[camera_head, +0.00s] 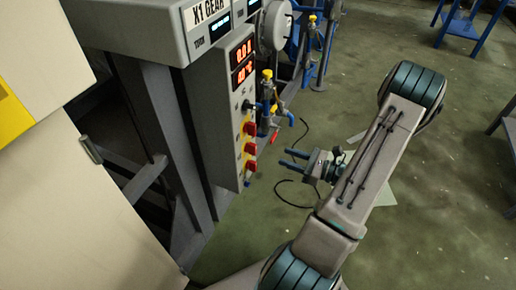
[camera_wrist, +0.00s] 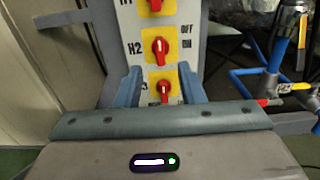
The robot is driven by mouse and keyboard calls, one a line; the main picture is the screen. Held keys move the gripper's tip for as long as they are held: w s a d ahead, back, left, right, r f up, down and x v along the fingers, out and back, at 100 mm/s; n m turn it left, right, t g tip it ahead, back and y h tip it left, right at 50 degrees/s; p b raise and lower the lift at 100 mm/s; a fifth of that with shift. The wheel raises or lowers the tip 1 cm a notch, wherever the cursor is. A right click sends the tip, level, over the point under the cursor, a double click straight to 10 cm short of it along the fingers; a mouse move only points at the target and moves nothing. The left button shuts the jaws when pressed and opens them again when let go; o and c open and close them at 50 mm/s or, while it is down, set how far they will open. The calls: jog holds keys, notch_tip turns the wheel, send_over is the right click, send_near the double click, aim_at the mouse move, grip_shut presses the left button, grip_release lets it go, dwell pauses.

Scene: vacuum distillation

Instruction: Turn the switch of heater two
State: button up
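The heater two switch (camera_wrist: 160,47) is a red knob on a yellow plate labelled H2, with OFF and ON printed to its right. Its handle looks roughly upright in the wrist view. In the head view it seems to be the middle red knob (camera_head: 250,148) on the grey control panel (camera_head: 215,112). My gripper (camera_head: 283,158) is open and empty, a short way to the right of the panel, with its fingers pointing at it. In the wrist view my gripper (camera_wrist: 161,78) has its blue fingers on either side of the lower knob (camera_wrist: 163,91), below the H2 knob.
Another red knob (camera_wrist: 154,5) sits above H2, its label cut off. Blue pipes with valves (camera_wrist: 272,75) stand right of the panel. Red digital displays (camera_head: 242,63) are above the knobs. A black cable (camera_head: 292,192) lies on the floor, which is mostly open at right.

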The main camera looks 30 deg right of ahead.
aim_at(256, 147)
jog(key=b+x, duration=0.2)
jog(key=x, duration=0.9)
jog(key=shift+a, duration=0.15)
grip_shut()
